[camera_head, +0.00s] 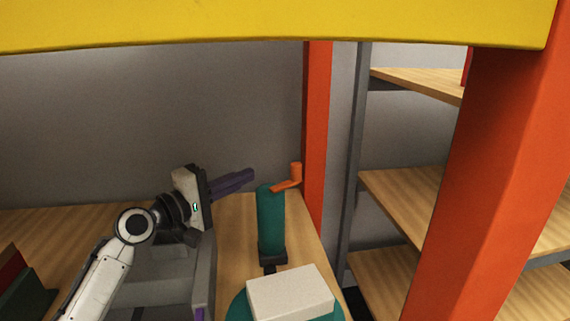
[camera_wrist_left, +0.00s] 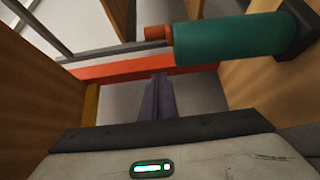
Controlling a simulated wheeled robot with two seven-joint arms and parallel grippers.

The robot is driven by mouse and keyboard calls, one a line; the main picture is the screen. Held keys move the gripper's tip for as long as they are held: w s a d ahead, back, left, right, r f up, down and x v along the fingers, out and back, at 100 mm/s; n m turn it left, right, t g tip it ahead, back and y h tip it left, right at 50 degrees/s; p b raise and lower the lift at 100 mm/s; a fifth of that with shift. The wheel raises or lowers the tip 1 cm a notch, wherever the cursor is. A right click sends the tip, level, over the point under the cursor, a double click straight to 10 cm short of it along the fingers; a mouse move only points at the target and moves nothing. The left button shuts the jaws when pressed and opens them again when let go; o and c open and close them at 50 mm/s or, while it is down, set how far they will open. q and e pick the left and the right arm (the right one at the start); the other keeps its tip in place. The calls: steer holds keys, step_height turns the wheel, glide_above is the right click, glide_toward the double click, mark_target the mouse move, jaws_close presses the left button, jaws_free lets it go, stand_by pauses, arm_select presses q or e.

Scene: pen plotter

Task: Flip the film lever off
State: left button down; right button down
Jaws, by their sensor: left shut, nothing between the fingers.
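A teal upright cylinder (camera_head: 271,222) with an orange cranked lever (camera_head: 288,185) on its top stands on the wooden surface, on a small dark base. I cannot tell for sure that this orange part is the film lever. My left gripper (camera_head: 252,174) is shut and empty, its purple fingers pointing right, to the left of the orange lever and apart from it in the picture. In the left wrist view the shut fingers (camera_wrist_left: 159,77) point below the orange end (camera_wrist_left: 158,38) of the teal cylinder (camera_wrist_left: 230,38). My right gripper is not in view.
A white block (camera_head: 290,292) lies on a teal round piece (camera_head: 240,309) in front of the cylinder. An orange post (camera_head: 316,130) stands behind right. A yellow beam (camera_head: 270,25) crosses above. Wooden shelves (camera_head: 395,192) are at right. A grey wall (camera_head: 130,120) is behind.

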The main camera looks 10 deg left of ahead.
arm_select(q)
steer(key=w+d+p, duration=0.2)
steer(key=w+d, duration=0.3)
steer(key=d, duration=0.2)
steer(key=shift+w+d, duration=0.25)
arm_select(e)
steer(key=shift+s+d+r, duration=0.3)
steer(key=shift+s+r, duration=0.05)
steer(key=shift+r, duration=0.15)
